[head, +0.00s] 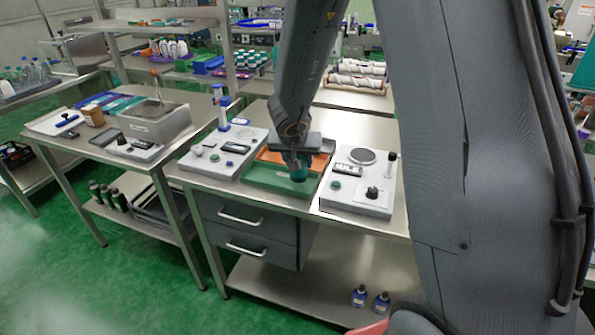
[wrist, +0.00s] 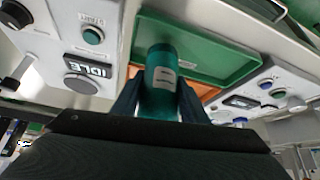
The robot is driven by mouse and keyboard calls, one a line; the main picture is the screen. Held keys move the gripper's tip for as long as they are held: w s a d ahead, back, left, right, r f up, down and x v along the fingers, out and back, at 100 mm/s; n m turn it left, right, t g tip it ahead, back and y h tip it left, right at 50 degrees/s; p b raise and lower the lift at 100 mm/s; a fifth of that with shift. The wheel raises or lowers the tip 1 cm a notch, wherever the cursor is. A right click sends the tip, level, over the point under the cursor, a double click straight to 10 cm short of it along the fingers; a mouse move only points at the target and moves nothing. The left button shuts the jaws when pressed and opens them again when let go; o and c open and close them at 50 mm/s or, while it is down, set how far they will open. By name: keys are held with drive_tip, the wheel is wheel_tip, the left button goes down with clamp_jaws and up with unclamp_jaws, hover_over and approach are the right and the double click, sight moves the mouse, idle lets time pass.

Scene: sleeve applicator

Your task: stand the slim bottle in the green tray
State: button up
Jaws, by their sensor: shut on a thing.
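My gripper (head: 297,160) is over the bench between two white devices. It is shut on the slim bottle (wrist: 160,80), a teal cylinder with a small pale label; the fingers (wrist: 158,100) sit on both sides of it. In the head view the bottle (head: 299,174) shows below the gripper, over the right part of the green tray (head: 262,179). In the wrist view the green tray (wrist: 205,48) lies beyond the bottle's far end. I cannot tell whether the bottle touches the tray floor.
An orange tray (head: 318,162) lies right behind the green one. A white device with a round plate (head: 358,180) stands close on the right, and its display reads IDLE (wrist: 85,66). Another white device (head: 222,155) with a blue post stands on the left. Two blue bottles (head: 370,299) stand on the lower shelf.

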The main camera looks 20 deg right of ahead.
drive_tip(key=shift+f+b, duration=0.5)
drive_tip(key=shift+f, duration=0.7)
drive_tip(key=shift+f, duration=0.1)
drive_tip(key=o, duration=1.2)
drive_tip(key=shift+o, duration=0.2)
